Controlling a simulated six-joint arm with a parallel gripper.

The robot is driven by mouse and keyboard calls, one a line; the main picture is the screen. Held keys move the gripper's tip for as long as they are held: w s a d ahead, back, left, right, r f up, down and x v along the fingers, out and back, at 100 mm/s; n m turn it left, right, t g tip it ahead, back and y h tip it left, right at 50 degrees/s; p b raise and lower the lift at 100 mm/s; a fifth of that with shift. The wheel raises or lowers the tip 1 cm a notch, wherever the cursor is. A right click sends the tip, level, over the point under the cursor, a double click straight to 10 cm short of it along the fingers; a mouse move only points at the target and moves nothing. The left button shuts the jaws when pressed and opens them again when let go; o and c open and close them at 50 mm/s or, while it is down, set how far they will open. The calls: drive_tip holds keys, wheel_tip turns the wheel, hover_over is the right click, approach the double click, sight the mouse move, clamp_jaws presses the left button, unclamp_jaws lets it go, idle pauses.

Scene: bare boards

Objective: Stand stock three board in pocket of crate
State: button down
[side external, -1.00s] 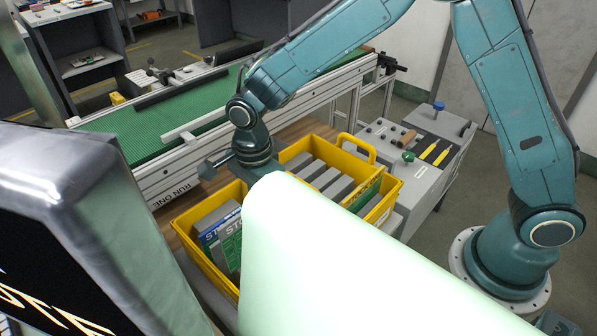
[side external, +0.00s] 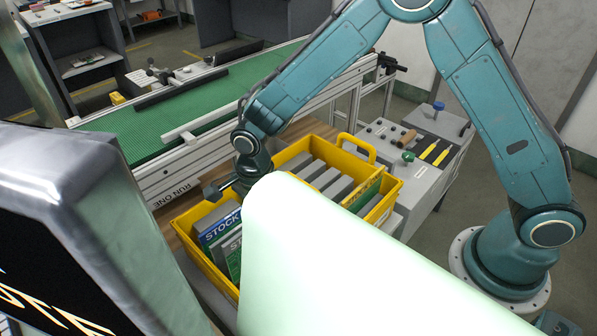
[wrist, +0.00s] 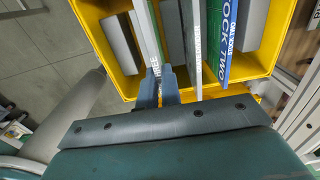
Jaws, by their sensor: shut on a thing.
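The stock three board (wrist: 146,38) shows nearly edge-on in the wrist view, with "THREE" on its narrow edge. My gripper (wrist: 160,80) is shut on its near end. The board reaches over the yellow crate (wrist: 122,83), among grey dividers; how deep it sits I cannot tell. To its right in the wrist view stand a board with a white lettered edge (wrist: 194,45) and the blue "STOCK TWO" board (wrist: 229,40). In the side view the crate (side external: 215,276) also shows; my gripper's fingers and the held board are hidden behind a pale curved surface.
The pale curved surface (side external: 330,265) blocks much of the side view. A green conveyor (side external: 190,110) runs behind the crate. A grey panel box (side external: 425,160) with knobs stands right of the crate. A large dark-faced casing (side external: 90,220) fills the left foreground.

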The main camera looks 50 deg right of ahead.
sight(264, 236)
drive_tip(key=shift+f, duration=3.45)
drive_tip(key=c, duration=1.5)
unclamp_jaws()
wheel_tip(264, 236, up, 14)
drive_tip(key=shift+f, duration=0.15)
